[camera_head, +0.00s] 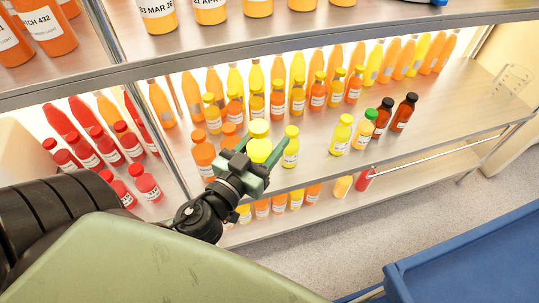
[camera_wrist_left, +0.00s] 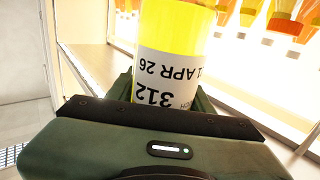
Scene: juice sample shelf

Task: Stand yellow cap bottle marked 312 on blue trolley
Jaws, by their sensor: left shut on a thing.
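The yellow cap bottle marked 312 (camera_head: 259,142) is between the fingers of my left gripper (camera_head: 254,168), at the front of the middle shelf. In the left wrist view the bottle (camera_wrist_left: 170,75) shows its white label with "312" and "1 APR 26", upside down in the picture. My left gripper (camera_wrist_left: 185,105) is shut on it. I cannot tell whether its base touches the shelf. The blue trolley (camera_head: 480,262) is at the lower right of the head view; only part of it shows. My right gripper is not in view.
The middle shelf (camera_head: 440,120) holds several yellow and orange bottles close around the gripper, with dark bottles (camera_head: 404,111) farther right. Red bottles (camera_head: 105,146) stand at the left. An upper shelf edge (camera_head: 300,38) is above, and a lower shelf has more bottles. Grey floor (camera_head: 330,228) lies between shelf and trolley.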

